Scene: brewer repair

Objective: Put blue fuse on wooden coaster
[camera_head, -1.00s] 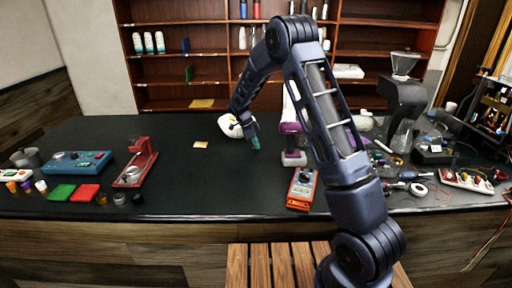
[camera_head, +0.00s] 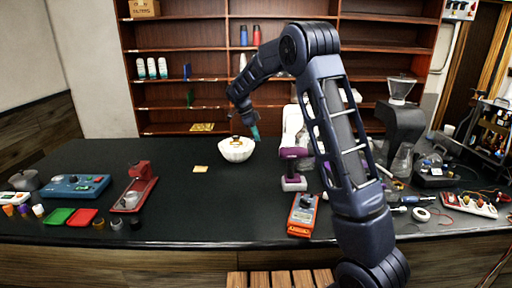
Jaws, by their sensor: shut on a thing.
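My gripper (camera_head: 254,132) is in the air above the far side of the dark counter, at the end of my arm. It points down just right of and above a white bowl. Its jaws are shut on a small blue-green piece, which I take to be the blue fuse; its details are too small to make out. A small tan square, which looks like the wooden coaster (camera_head: 200,169), lies flat on the counter, left of and nearer than the bowl. Its top is bare.
The white bowl (camera_head: 237,152) has brownish pieces at its top. A purple-and-white device (camera_head: 293,165) and an orange meter (camera_head: 302,215) stand to the right. A red press (camera_head: 136,188) and a blue box (camera_head: 78,186) are at the left. The counter around the tan square is clear.

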